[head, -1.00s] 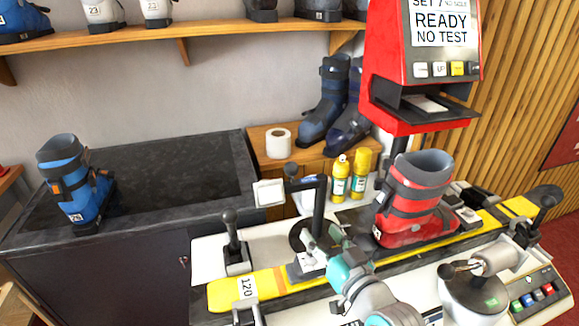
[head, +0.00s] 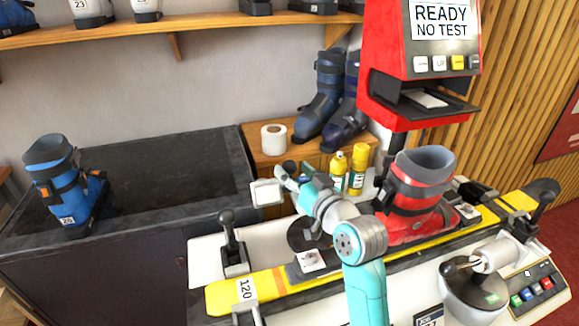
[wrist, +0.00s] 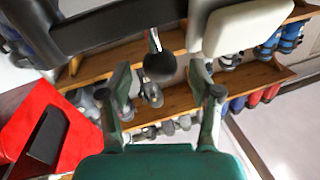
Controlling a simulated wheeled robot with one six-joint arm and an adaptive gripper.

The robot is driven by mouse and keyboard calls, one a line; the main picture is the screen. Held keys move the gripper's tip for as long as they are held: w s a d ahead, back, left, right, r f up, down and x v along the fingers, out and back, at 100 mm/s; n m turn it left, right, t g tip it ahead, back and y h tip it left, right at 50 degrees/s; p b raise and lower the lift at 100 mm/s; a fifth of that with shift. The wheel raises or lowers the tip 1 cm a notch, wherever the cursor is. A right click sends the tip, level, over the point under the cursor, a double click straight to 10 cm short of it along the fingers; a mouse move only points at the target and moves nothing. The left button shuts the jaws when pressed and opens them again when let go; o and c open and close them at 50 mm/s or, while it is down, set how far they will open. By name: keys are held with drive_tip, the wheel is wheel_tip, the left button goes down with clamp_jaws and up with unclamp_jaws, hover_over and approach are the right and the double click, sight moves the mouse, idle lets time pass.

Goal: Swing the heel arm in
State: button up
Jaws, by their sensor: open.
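The heel arm is a dark bar (wrist: 110,27) with a white pad (head: 267,192) and a black ball knob (wrist: 160,66). In the head view it stands out to the left of the red boot (head: 418,190), over the yellow ski (head: 272,284). My gripper (head: 284,174) is up at the knob end of the arm, right of the pad. In the wrist view my gripper's two fingers (wrist: 160,80) are open, one to each side of the knob; I see no clear contact. My own arm hides the heel arm's post in the head view.
A red test machine (head: 415,60) stands behind the boot. Yellow bottles (head: 358,168) and a paper roll (head: 274,139) are behind my gripper. A black lever (head: 230,235) rises left of it. The dark counter (head: 150,165) at left has free room around a blue boot (head: 65,185).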

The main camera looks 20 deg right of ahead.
drive_tip(key=shift+w+a, duration=0.25)
drive_tip(key=shift+w, duration=1.05)
clamp_jaws()
